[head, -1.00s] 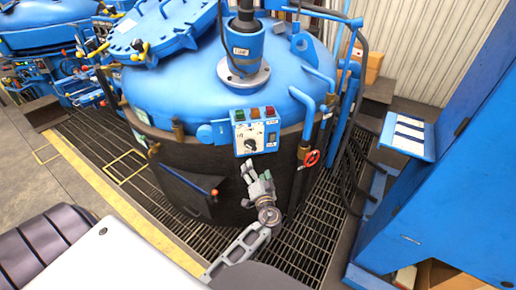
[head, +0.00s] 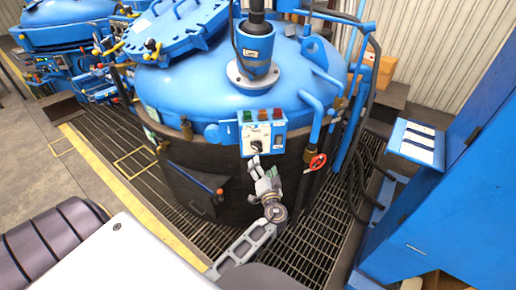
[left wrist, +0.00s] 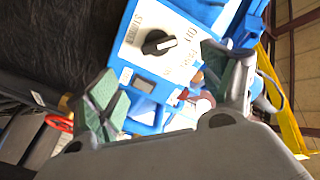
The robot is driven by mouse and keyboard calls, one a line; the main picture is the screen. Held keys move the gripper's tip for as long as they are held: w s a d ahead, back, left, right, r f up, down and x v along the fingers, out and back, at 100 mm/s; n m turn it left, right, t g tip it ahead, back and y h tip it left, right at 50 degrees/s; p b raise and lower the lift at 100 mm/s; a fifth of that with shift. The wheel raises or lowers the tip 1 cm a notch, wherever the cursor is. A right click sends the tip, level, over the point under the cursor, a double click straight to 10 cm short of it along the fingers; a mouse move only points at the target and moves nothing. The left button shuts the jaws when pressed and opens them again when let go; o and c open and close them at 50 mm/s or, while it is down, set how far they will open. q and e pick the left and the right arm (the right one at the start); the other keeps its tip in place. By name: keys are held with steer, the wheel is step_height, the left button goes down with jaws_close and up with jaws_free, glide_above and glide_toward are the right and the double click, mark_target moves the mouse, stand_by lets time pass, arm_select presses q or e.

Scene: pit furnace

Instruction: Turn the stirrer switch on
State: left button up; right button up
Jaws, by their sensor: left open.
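The stirrer switch is a black rotary knob (head: 255,147) on a white plate on the blue control box (head: 281,130), at the furnace's front. In the left wrist view the knob (left wrist: 158,42) is close, its white mark pointing right in the picture; lettering around it is only partly readable. My left gripper (head: 258,163) is just below the box in the head view, open and empty. Its two green-padded fingers (left wrist: 163,72) show apart in the left wrist view, with the knob beyond them and not touched. My right gripper is out of view.
A rod with a red tip (head: 219,191) is lower left. A blue cabinet (head: 440,195) fills the right side. Grating (head: 308,240) covers the floor.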

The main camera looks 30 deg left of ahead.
mark_target(258, 148)
arm_select(q)
steer(key=p+x, duration=0.1)
steer(key=x, duration=0.8)
steer(key=shift+w+a+r+p, duration=0.1)
steer(key=shift+w+a+p, duration=0.05)
steer(key=shift+w+p, duration=0.15)
steer(key=shift+x, duration=1)
steer(key=shift+w+a, duration=0.2)
steer(key=shift+a, duration=0.05)
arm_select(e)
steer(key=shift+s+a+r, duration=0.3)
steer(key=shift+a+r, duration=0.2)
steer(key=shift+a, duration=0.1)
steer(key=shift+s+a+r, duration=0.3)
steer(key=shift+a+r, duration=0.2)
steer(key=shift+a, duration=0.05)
arm_select(q)
steer(key=shift+c, duration=0.5)
steer(key=c, duration=0.7)
steer(key=shift+c, duration=1.1)
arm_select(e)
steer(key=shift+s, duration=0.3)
